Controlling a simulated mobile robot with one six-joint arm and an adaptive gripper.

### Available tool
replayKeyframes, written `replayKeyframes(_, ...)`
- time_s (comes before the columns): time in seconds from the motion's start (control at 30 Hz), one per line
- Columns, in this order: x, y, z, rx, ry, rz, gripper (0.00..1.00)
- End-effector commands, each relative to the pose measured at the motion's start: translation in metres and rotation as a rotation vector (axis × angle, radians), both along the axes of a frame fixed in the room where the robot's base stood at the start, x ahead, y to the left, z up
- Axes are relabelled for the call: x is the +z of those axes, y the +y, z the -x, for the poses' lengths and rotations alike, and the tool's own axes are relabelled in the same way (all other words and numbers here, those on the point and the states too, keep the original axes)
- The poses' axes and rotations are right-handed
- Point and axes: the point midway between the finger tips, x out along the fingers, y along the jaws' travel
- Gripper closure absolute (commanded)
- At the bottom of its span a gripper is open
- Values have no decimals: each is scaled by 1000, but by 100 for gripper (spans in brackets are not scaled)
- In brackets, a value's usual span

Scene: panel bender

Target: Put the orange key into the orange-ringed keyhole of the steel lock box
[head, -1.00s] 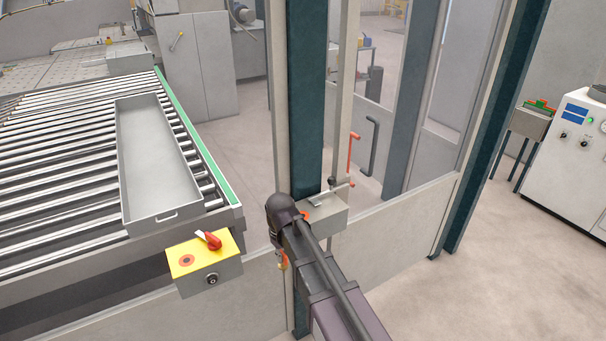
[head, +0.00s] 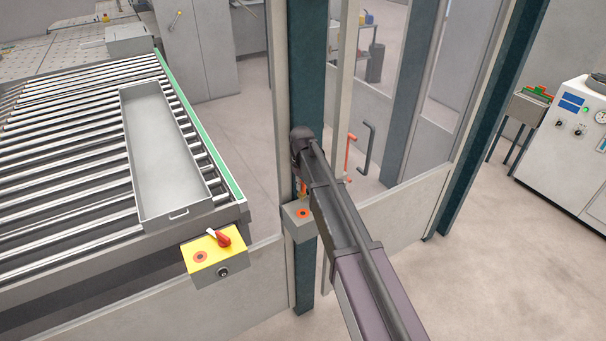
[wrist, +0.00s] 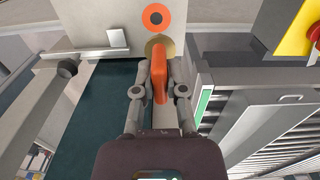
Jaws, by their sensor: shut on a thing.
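The orange key (wrist: 160,72) is pinched between the two fingers of my gripper (wrist: 160,88) in the wrist view. A round brass-coloured part shows at its far end, partly hidden by the key. The steel lock box (wrist: 92,17) is beyond it, with its orange-ringed keyhole (wrist: 156,17) just above the key in that picture. In the head view the lock box (head: 292,226) is on the dark post, its orange ring facing up. The key (head: 303,188) shows small just above the ring, beside my arm. I cannot tell whether the key touches the box.
A bar with a black knob (wrist: 67,68) is left of the box in the wrist view. A yellow box with a red switch (head: 222,238) is left of the lock box in the head view. A roller table (head: 70,170) holds a grey tray (head: 165,212). A red handle (head: 349,150) is behind my arm.

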Motion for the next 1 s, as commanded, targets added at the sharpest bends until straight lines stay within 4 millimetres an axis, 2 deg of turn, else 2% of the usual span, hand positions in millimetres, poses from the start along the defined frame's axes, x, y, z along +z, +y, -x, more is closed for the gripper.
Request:
replayKeyframes(0.1,7,-2,-7,-3,0,0,100)
replayKeyframes(0.57,5,-4,-8,-5,0,0,100)
replayKeyframes(0.77,-1,-4,-8,-5,0,0,100)
replayKeyframes(1.0,-17,-4,-8,-5,0,0,100)
